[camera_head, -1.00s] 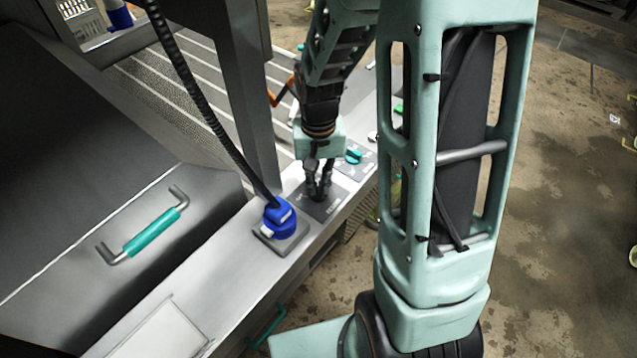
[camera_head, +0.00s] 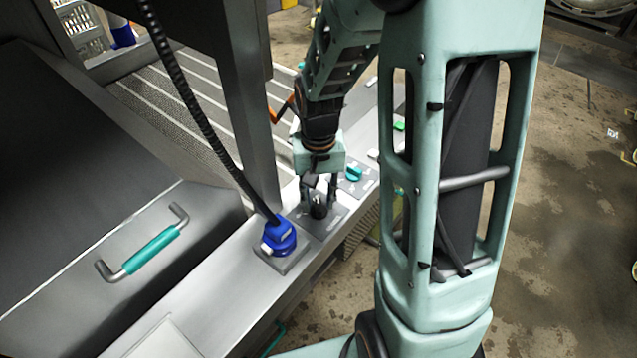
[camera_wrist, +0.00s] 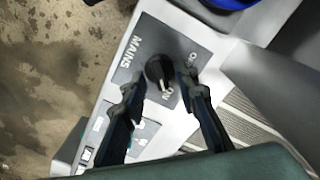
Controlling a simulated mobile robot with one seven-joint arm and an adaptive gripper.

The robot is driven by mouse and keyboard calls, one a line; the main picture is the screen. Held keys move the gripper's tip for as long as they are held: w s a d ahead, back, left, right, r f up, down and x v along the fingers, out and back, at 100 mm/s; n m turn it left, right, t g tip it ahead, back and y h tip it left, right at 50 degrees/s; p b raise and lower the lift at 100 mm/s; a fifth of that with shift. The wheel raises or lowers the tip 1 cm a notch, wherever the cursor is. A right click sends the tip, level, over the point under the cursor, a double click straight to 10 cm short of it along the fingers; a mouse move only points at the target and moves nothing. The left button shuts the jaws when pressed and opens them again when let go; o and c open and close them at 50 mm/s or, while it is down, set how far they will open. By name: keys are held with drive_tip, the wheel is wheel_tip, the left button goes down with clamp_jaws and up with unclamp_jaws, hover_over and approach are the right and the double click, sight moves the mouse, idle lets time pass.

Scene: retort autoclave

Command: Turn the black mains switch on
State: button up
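The black mains switch (camera_head: 318,207) is a round knob on a dark grey plate (camera_head: 327,222) on the machine's pale ledge. In the wrist view the knob (camera_wrist: 159,70) stands beside the word MAINS, and its pale pointer mark faces the partly hidden ON lettering. The OFF lettering is at its other side, partly covered by a finger. My gripper (camera_head: 319,188) is open just above the knob, one finger to either side. In the wrist view its fingertips (camera_wrist: 158,85) are apart, with nothing held between them.
A blue plug (camera_head: 279,238) with a black corrugated cable stands close to the switch plate. A teal knob (camera_head: 354,173) is on the plate beyond. A grey post (camera_head: 240,110) rises beside the ledge. A teal-handled lid (camera_head: 150,250) lies to the left.

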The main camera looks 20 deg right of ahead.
sight(318, 205)
wheel_tip(318, 205, up, 11)
idle(0.3)
drive_tip(key=shift+r, duration=0.1)
